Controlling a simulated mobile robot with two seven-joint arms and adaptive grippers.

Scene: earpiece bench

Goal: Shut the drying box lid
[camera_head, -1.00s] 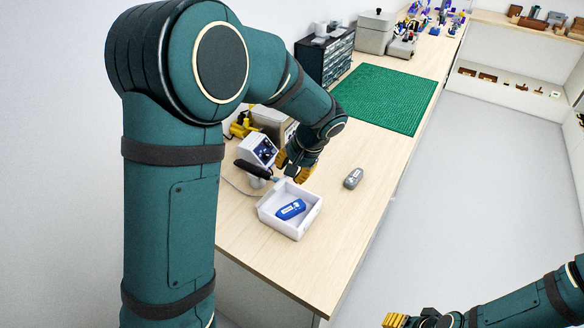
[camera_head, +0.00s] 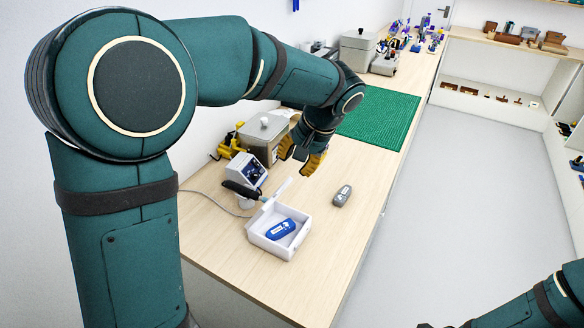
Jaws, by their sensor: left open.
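The drying box (camera_head: 272,247) is a small white open-topped box near the front of the bench. A blue device (camera_head: 281,229) lies inside it. A thin pale panel (camera_head: 277,192), which looks like its lid, stands raised at the box's back side, seen nearly edge-on, so the box is open. My left gripper (camera_head: 303,160) has yellow fingertips spread apart and empty. It hangs above the bench behind the box, clear of the panel. My right forearm shows at the bottom right; its fingers are outside the picture.
A grey device (camera_head: 342,195) lies on the wood to the right of the box. A white meter (camera_head: 247,171) with a black handle-like part stands close behind-left. A grey lidded container (camera_head: 262,142) and a green mat (camera_head: 378,117) are farther back. The bench's front right is bare.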

